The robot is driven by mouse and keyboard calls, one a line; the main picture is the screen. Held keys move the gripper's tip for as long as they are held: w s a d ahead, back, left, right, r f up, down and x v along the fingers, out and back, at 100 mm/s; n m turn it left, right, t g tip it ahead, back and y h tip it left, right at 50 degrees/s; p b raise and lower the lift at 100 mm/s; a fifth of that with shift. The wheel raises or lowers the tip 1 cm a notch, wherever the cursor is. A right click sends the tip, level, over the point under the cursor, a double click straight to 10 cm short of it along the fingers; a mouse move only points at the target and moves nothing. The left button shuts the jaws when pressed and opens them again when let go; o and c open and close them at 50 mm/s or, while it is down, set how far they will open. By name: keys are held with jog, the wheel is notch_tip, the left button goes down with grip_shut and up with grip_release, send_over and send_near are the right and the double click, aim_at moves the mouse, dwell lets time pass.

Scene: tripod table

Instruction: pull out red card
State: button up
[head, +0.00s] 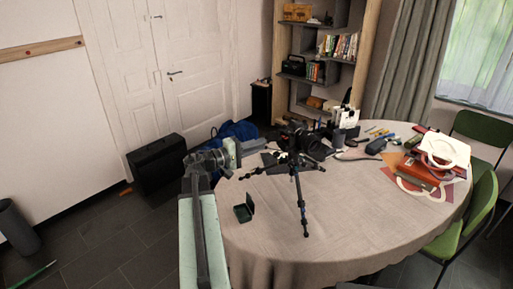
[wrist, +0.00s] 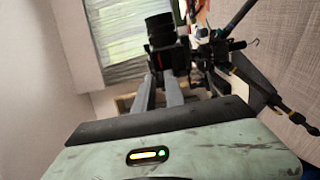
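A dark red flat piece (head: 391,177), possibly the red card, shows at the table's right side, partly under red books (head: 418,176) and a white ring-shaped item (head: 446,150). I cannot tell for certain that it is the card. My gripper (head: 239,149) is at the table's left edge, far from that pile. In the wrist view, two grey fingers (wrist: 159,80) stand apart with a narrow gap and nothing held between them. No red card is clear in the wrist view.
A black tripod (head: 297,175) stands on the round table (head: 330,225) right of my gripper; its dark parts also show in the wrist view (wrist: 235,60). A small dark green open box (head: 244,210) lies near the front left. Chairs (head: 478,212) stand at the right. The table's front is clear.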

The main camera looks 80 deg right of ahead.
aim_at(283, 137)
jog(key=shift+x, duration=4.45)
grip_shut()
jog(key=shift+w+a, duration=0.4)
jog(key=shift+w, duration=0.1)
jog(key=shift+v, duration=2.45)
